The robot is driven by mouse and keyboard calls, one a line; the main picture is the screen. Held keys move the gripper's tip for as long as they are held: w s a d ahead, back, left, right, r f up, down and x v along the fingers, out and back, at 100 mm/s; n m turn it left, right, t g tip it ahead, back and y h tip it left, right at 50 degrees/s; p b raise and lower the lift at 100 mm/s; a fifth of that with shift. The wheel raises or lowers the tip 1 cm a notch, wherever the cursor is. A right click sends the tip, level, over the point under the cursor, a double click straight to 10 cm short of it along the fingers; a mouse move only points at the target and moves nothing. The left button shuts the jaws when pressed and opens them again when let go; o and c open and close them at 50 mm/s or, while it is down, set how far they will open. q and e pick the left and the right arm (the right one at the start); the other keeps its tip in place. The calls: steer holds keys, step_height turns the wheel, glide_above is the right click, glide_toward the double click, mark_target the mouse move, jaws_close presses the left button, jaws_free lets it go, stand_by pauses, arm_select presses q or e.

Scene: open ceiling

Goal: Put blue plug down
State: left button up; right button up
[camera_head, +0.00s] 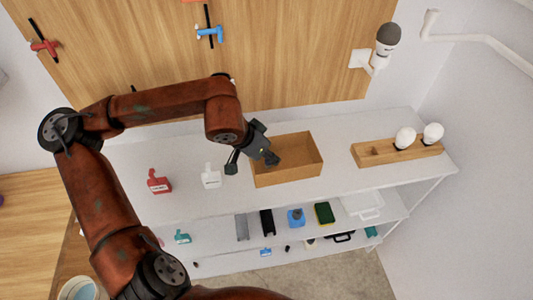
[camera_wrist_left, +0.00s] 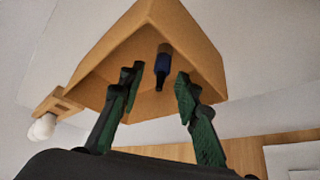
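A blue plug (camera_wrist_left: 163,62) with a dark tip lies inside the open tan box (camera_wrist_left: 205,55) in the left wrist view, beyond the gap between my fingers and apart from them. The box also shows in the head view, on the white shelf top (camera_head: 340,194). I cannot make out the plug in the head view. My left gripper (camera_head: 252,162) is at the left side of the box, fingers spread. In the left wrist view the green and black fingers of the left gripper (camera_wrist_left: 157,82) are apart with nothing between them. My right gripper is not in view.
A white bottle (camera_head: 211,178) and a red bottle (camera_head: 159,183) stand left of the box. A wooden holder (camera_head: 372,154) with two white bulbs (camera_head: 405,138) is to the right. A wooden board (camera_head: 300,60) is behind. Lower shelves (camera_head: 345,230) hold several small items.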

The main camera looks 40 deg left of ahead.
arm_select(q)
steer(key=p+v, duration=0.1)
steer(key=v, duration=0.2)
steer(key=shift+w+a, duration=0.1)
steer(key=p+v, duration=0.6)
steer(key=v, duration=0.3)
steer(key=shift+f, duration=0.1)
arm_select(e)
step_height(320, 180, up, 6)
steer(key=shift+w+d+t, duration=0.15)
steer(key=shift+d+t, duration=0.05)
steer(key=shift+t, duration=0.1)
